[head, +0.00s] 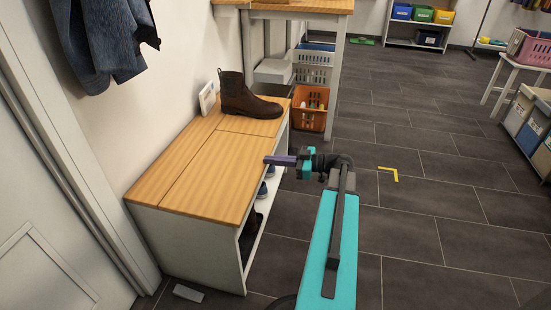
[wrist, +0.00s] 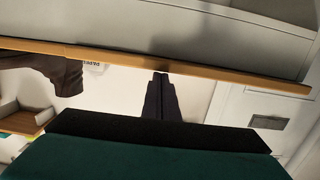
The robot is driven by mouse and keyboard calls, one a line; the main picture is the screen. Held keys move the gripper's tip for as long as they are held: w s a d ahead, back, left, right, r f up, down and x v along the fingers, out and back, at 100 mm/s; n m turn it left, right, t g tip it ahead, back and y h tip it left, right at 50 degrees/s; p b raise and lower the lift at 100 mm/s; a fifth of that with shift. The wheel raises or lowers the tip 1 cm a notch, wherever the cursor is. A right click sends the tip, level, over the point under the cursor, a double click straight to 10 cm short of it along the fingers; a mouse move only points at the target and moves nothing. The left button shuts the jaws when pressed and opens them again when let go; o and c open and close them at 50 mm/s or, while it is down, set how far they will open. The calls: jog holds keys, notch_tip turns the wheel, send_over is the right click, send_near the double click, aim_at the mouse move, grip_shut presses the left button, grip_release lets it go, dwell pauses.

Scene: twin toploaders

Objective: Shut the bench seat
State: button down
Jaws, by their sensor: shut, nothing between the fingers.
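The bench (head: 190,245) stands against the wall at left, with white sides and a wooden top. Its seat (head: 205,172) looks flat and level with the surrounding top, with thin seams and no clear gap in the head view. In the upside-down wrist view, the closed fingertips (wrist: 161,75) lie by the wooden seat edge (wrist: 200,72). I cannot tell whether they touch it.
A brown boot (head: 247,97) stands on the bench's far end, near a small white frame (head: 207,98). Shoes (head: 262,188) sit on the shelf below. An orange basket (head: 310,105) stands beyond the bench. Open tiled floor (head: 440,240) lies right.

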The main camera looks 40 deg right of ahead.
jog(key=f+p+v, duration=0.1)
jog(key=p+v, duration=0.2)
jog(key=v, duration=0.6)
jog(key=shift+s+d+r, duration=0.15)
jog(key=shift+s+r, duration=0.05)
jog(key=shift+r, duration=0.1)
dwell(0.6)
